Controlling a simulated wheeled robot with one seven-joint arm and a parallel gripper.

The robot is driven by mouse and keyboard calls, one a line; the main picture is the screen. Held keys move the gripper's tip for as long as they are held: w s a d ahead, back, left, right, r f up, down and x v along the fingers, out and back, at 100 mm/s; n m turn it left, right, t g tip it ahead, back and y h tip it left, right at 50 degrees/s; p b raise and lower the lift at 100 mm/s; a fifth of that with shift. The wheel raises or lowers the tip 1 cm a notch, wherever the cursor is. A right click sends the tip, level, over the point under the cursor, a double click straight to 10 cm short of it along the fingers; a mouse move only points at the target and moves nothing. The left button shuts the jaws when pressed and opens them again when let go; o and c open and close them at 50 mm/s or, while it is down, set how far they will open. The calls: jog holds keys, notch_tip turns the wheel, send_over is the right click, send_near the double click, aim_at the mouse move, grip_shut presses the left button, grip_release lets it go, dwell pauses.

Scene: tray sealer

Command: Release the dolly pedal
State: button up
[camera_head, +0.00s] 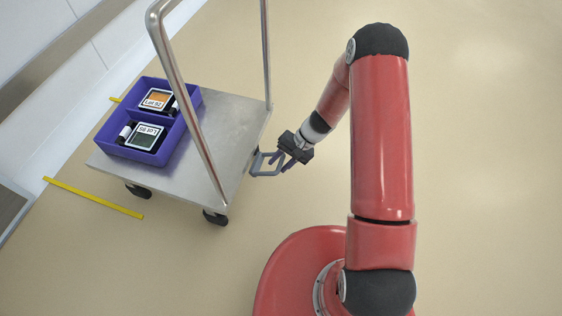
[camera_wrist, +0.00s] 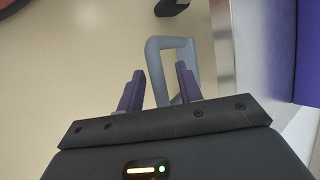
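The dolly (camera_head: 217,132) is a flat metal platform cart with a tall tubular handle. Its pedal (camera_head: 266,163) is a grey-blue loop sticking out from the platform's right edge. In the wrist view the pedal (camera_wrist: 172,45) lies just past my fingertips, with its lower part running in between them. My gripper (camera_head: 272,160) is at the pedal from the right. In the wrist view my gripper's two purple fingers (camera_wrist: 160,80) stand apart with a gap. I cannot tell whether either finger touches the pedal.
A purple divided bin (camera_head: 180,131) with labelled packs sits on the dolly's left part. Black casters (camera_head: 215,217) stand under the platform. Yellow floor strips (camera_head: 94,198) lie near the wall at left. Floor at right is clear.

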jog(key=v, duration=0.7)
jog(key=shift+d+r, duration=0.25)
jog(key=shift+r, duration=0.05)
jog(key=shift+w, duration=0.15)
